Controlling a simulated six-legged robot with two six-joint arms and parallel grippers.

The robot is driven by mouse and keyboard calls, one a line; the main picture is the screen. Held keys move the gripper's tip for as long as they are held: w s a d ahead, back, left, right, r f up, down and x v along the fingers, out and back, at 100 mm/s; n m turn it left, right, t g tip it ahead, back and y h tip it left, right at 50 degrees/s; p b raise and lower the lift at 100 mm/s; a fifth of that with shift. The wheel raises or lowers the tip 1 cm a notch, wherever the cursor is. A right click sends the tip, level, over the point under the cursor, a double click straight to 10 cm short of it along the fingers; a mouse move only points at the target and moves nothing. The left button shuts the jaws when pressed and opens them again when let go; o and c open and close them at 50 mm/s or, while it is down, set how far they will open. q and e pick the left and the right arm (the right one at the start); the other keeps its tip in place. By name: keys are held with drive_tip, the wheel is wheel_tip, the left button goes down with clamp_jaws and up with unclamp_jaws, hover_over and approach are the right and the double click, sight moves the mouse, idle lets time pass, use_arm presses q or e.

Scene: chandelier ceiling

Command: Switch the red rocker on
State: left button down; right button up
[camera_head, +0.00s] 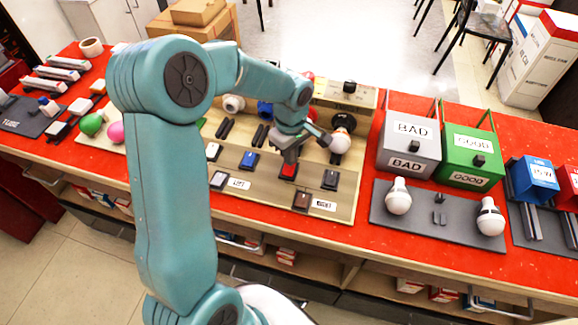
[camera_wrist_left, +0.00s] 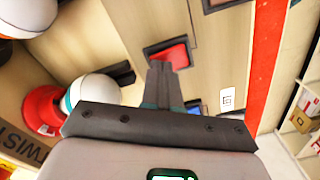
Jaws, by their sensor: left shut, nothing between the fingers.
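The red rocker (camera_head: 288,171) sits in a dark frame on the beige panel (camera_head: 262,203), in the middle of the panel. It also shows in the left wrist view (camera_wrist_left: 177,53), just beyond the fingertips. My left gripper (camera_head: 288,158) is shut and empty, pointing down at the red rocker. In the left wrist view its fingers (camera_wrist_left: 162,68) overlap the lower left part of the rocker. I cannot tell whether they touch it. Which way the rocker is tilted is hard to tell. My right gripper is not in view.
A blue rocker (camera_head: 249,160) and dark rockers (camera_head: 330,180) sit near the red one. A white bulb (camera_head: 340,141) stands at the panel's right. Grey BAD (camera_head: 408,155) and green GOOD (camera_head: 470,160) boxes stand further right, behind a grey bulb tray (camera_head: 438,234).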

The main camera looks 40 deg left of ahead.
use_arm(q)
drive_tip(key=shift+f+b, duration=0.4)
drive_tip(key=shift+f, duration=0.1)
drive_tip(key=shift+r, duration=0.1)
drive_tip(key=shift+r+p, duration=0.7)
drive_tip(key=shift+r, duration=0.1)
drive_tip(key=shift+r+p, duration=1.7)
drive_tip(key=shift+r, duration=1.05)
drive_tip(key=shift+f, duration=0.1)
drive_tip(key=shift+s, duration=0.1)
